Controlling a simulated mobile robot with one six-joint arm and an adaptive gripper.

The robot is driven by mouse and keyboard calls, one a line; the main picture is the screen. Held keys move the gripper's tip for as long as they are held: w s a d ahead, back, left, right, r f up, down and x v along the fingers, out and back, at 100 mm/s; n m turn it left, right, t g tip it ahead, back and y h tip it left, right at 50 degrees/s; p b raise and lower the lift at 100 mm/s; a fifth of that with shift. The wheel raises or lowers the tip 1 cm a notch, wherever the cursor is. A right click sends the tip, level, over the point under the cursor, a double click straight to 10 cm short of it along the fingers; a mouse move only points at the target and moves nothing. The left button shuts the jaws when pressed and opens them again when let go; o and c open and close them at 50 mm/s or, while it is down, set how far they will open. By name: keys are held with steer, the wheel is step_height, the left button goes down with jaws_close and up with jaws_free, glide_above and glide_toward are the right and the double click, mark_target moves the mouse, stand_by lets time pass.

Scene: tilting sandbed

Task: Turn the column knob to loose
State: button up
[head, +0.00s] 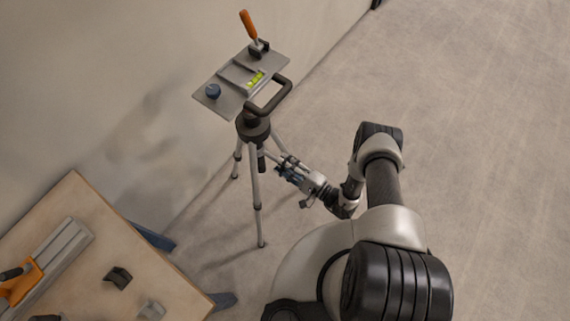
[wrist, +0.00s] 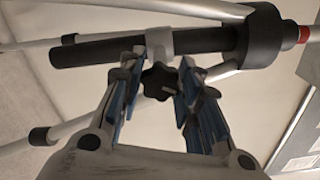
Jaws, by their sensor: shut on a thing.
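The column knob (wrist: 160,80) is a dark, lobed knob on a light collar around the dark centre column (wrist: 95,50) in the wrist view. My gripper (wrist: 158,88) has its blue-padded fingers on both sides of the knob, shut on it. In the head view my gripper (head: 283,167) reaches in from the right, below the tripod's head and beside its legs. The knob is hidden there. The tripod (head: 256,185) stands upright on the floor. Which way the knob is set cannot be told.
A wooden table (head: 90,225) stands lower left. Floor at right is clear.

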steer(key=n+p, duration=0.1)
steer(key=n, duration=0.4)
steer(key=shift+n, duration=0.3)
stand_by(0.4)
steer(key=o, duration=1.1)
steer(key=shift+d, duration=0.1)
steer(key=v, duration=1.2)
steer(key=shift+r, duration=0.1)
